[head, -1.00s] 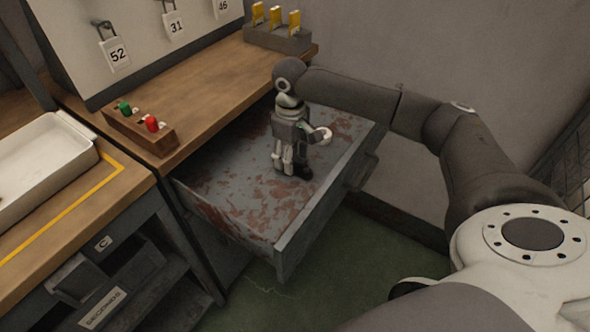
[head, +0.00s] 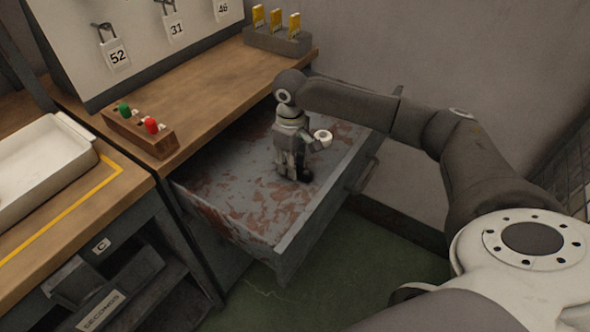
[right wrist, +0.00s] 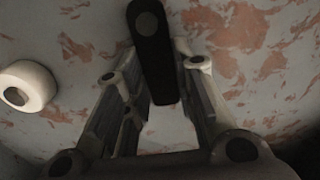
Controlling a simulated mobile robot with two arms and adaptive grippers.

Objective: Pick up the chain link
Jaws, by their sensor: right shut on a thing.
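A dark, long bar with a rounded end, seemingly the chain link (right wrist: 152,55), lies between the fingers of my right gripper in the right wrist view. My right gripper (head: 293,172) points down into the open drawer, its fingertips at or near the drawer floor. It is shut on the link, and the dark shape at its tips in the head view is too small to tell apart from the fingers. My left gripper is not in view.
On the bench above stand a wooden block (head: 140,134) with red and green pegs and a grey holder (head: 277,42) with yellow tags. A white tray (head: 80,140) stands at left.

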